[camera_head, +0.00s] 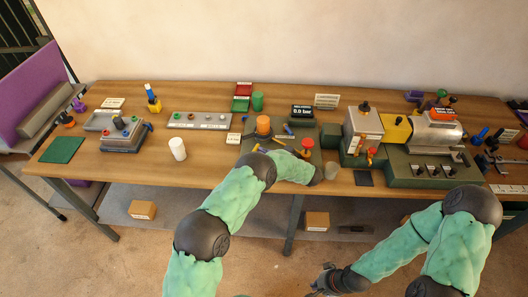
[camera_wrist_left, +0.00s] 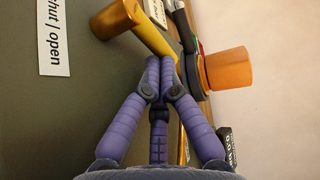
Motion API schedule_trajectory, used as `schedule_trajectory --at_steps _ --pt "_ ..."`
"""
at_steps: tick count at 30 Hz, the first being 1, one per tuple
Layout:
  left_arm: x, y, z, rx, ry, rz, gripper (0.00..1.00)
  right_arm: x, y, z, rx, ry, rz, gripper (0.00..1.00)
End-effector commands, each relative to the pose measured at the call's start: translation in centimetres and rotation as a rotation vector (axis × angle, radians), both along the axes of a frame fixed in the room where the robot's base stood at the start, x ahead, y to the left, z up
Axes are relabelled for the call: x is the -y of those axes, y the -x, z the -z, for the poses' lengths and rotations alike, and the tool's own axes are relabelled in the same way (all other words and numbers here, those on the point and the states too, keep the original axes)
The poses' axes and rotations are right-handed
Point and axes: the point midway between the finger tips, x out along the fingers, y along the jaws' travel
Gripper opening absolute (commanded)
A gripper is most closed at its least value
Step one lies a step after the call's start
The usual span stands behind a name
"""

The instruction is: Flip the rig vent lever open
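The rig is a dark green unit in the middle of the table, with an orange cylinder (camera_head: 263,124) on top. In the left wrist view a yellow lever bar with a gold round knob (camera_wrist_left: 115,21) crosses near the orange cylinder (camera_wrist_left: 228,70). A white label reading "shut | open" (camera_wrist_left: 54,38) lies on the dark panel. My left gripper (camera_wrist_left: 160,66) has its purple fingers drawn together, tips at or just in front of the lever bar. I cannot tell if they touch it. In the head view my left arm hides it. My right gripper (camera_head: 324,281) is low, in front of the table.
A black display (camera_head: 302,111) reading 0.0 bar stands behind the rig. A red knob (camera_head: 307,143) is right of the orange cylinder. Green and yellow machines (camera_head: 430,165) fill the right side. A white cup (camera_head: 178,149) stands left, with bare table around it.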

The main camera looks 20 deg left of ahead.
Motion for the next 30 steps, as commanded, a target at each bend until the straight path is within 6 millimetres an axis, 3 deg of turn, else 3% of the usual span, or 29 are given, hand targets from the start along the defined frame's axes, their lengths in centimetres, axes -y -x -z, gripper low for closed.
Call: schedule_trajectory --at_steps 5,21,30 --pt "1.1 0.5 -0.2 -0.001 0.0 0.002 0.0 0.0 0.0 0.0 0.0 0.0 0.0 0.0" --pt "9.4 4.6 -2.1 0.001 -0.001 0.003 0.0 0.0 0.0 0.0 0.0 0.0 0.0 0.0" --pt "10.6 5.3 -2.3 0.0 0.0 0.001 0.0 0.0 0.0 0.0 0.0 0.0 0.0 0.0"
